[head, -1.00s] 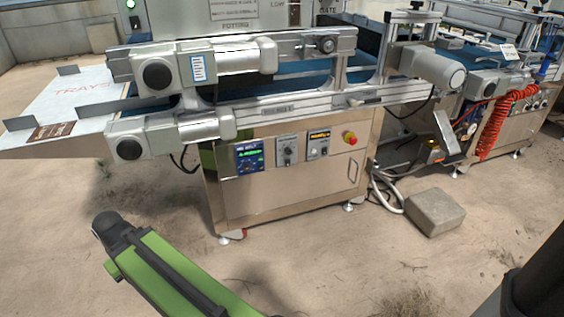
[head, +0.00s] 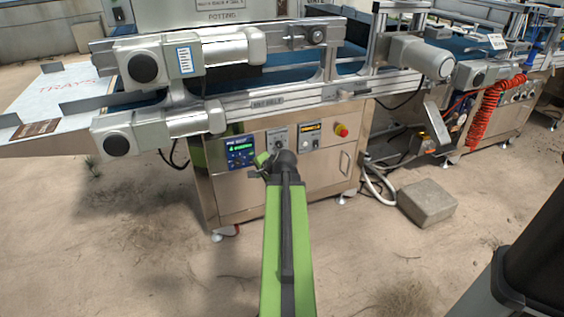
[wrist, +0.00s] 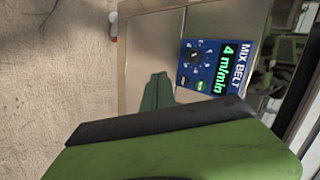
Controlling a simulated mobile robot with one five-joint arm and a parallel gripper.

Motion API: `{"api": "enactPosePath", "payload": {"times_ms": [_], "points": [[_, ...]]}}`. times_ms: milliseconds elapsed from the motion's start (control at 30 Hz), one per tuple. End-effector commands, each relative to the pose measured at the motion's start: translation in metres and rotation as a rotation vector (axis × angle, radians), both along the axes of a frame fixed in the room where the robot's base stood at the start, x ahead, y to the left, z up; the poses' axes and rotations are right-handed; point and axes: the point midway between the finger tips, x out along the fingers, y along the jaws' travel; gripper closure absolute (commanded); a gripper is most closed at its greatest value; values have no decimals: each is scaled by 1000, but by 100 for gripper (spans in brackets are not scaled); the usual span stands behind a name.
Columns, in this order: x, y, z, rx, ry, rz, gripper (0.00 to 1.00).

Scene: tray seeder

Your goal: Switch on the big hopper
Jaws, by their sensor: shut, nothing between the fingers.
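No part in view is clearly labelled as the big hopper. A grey housing marked POTTING (head: 225,12) is cut off by the top edge of the head view. On the steel cabinet's front (head: 235,190) sit a blue MIX BELT panel (head: 240,151), a dial panel (head: 278,137), a panel with a yellow display (head: 310,134) and a red stop button (head: 341,130). In the wrist view the MIX BELT panel (wrist: 218,68) reads 4 m/min and has a knob and buttons. My gripper (head: 262,159) is shut and empty, in front of the cabinet near these panels; its green tip (wrist: 158,90) shows in the wrist view.
Silver motors (head: 190,60) jut out above the panels, along the conveyor rail (head: 270,102). A white tray table (head: 65,95) extends left. A concrete block (head: 427,203) and hoses (head: 378,180) lie right of the cabinet. The sandy floor in front is open.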

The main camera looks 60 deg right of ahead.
Motion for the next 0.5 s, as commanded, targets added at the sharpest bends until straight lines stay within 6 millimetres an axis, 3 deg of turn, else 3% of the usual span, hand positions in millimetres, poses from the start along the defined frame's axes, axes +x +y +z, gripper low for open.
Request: {"api": "enactPosePath", "payload": {"times_ms": [33, 100, 200, 300, 500], "points": [[-30, -34, 5, 13, -51, -107, 100], [-60, -66, 13, 25, -114, -218, 100], [-88, -92, 20, 35, -168, -313, 100], [-99, -101, 23, 38, -189, -347, 100], [-99, -101, 23, 38, -189, -347, 100]]}}
